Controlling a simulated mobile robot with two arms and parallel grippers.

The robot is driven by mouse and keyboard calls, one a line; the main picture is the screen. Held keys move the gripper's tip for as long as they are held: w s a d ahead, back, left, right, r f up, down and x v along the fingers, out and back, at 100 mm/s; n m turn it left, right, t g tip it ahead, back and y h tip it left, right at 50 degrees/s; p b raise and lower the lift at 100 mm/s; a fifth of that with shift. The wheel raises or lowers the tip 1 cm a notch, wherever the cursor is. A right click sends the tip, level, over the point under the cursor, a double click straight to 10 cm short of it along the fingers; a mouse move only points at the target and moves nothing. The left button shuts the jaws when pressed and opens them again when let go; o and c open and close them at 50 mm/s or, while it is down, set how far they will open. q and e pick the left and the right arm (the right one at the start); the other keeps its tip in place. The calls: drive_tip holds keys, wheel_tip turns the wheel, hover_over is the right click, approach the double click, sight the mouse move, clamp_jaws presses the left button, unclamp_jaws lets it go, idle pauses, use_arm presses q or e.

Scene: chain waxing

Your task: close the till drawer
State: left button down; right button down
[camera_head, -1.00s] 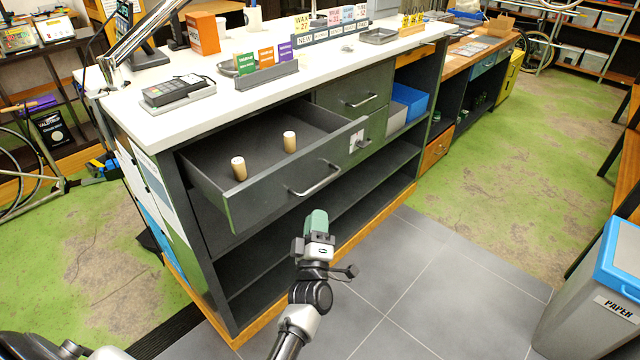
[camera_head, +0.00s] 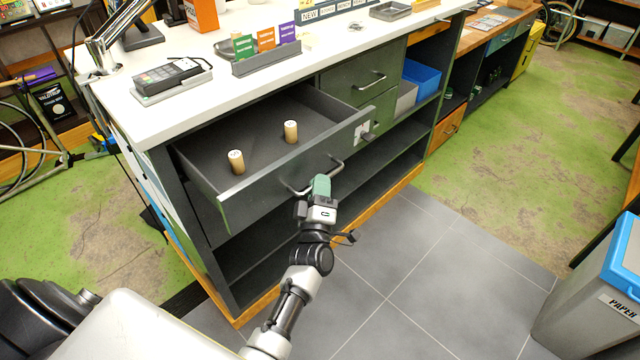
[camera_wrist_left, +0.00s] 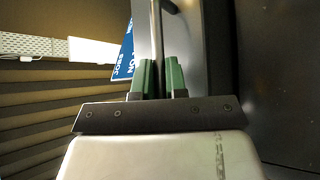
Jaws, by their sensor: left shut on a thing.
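The till drawer (camera_head: 245,196) is pulled out of the dark counter, with its grey front towards me. In the left wrist view the green fingers (camera_wrist_left: 161,78) are shut on the handle bar (camera_wrist_left: 156,40), one on each side. My right gripper is not in view.
A card reader (camera_head: 172,77) and a sign holder (camera_head: 266,62) stand on the white countertop (camera_head: 215,90). Open shelves lie below the drawer. A grey bin with a blue lid (camera_head: 600,290) stands at the right. The tiled floor (camera_head: 420,260) between is clear.

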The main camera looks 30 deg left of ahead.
sight(259, 146)
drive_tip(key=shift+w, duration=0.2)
